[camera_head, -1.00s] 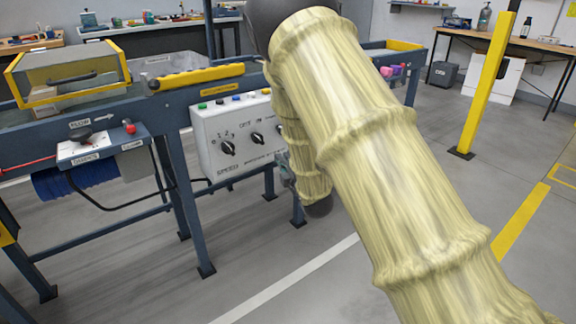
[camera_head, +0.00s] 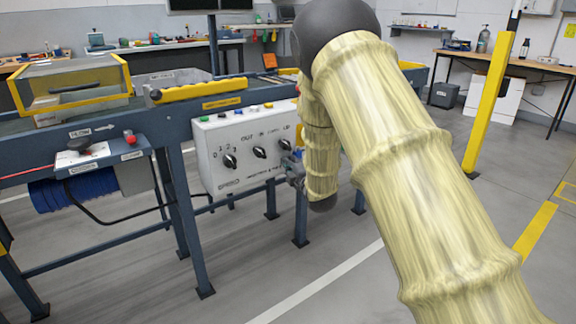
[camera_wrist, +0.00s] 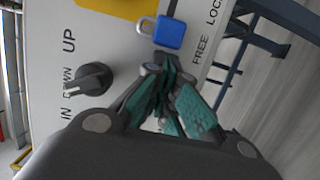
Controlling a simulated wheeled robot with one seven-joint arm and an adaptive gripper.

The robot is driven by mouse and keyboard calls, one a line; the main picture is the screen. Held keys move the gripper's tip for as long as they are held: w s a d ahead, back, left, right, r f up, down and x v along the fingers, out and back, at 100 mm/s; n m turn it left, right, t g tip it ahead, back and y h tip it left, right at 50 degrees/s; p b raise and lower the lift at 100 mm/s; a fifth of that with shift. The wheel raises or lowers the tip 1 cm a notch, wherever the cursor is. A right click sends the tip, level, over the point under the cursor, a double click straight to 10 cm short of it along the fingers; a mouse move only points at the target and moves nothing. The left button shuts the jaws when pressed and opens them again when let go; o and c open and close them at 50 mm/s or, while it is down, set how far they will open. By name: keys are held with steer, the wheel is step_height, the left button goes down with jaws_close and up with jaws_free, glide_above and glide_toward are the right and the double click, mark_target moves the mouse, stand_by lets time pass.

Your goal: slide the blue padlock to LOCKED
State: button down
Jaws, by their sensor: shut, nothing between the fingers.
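The blue padlock (camera_wrist: 170,32) shows in the wrist view on the white panel, its grey shackle pointing left. It sits beside the printed word FREE, with LOCKED, partly cut off, farther to the upper right. My gripper (camera_wrist: 160,74) is shut and empty, its teal-padded fingers just below the padlock in the picture. I cannot tell whether the fingertips touch it. In the head view my gripper (camera_head: 292,170) is small, at the right end of the white control box (camera_head: 208,150).
A black knob (camera_wrist: 94,79) stands left of my fingers in the wrist view, by UP, DOWN and IN. A yellow part (camera_wrist: 115,5) lies above it. The box hangs on a blue conveyor frame (camera_head: 185,220). A yellow post (camera_head: 490,100) stands right; open floor lies in front.

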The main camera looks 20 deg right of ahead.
steer(key=shift+w+d+p, duration=0.2)
steer(key=shift+w+d, duration=0.05)
steer(key=shift+d, duration=0.5)
steer(key=shift+w+d+p, duration=0.15)
steer(key=shift+w+d, duration=0.15)
steer(key=shift+d, duration=0.45)
steer(key=shift+w+d+p, duration=0.2)
steer(key=shift+w+d, duration=0.05)
steer(key=shift+d, duration=0.5)
steer(key=p, duration=0.4)
glide_toward(300, 157)
steer(key=s+a, duration=0.3)
steer(key=a, duration=0.1)
steer(key=shift+w+d+r, duration=0.1)
steer(key=shift+w+r, duration=0.05)
steer(key=shift+w, duration=0.05)
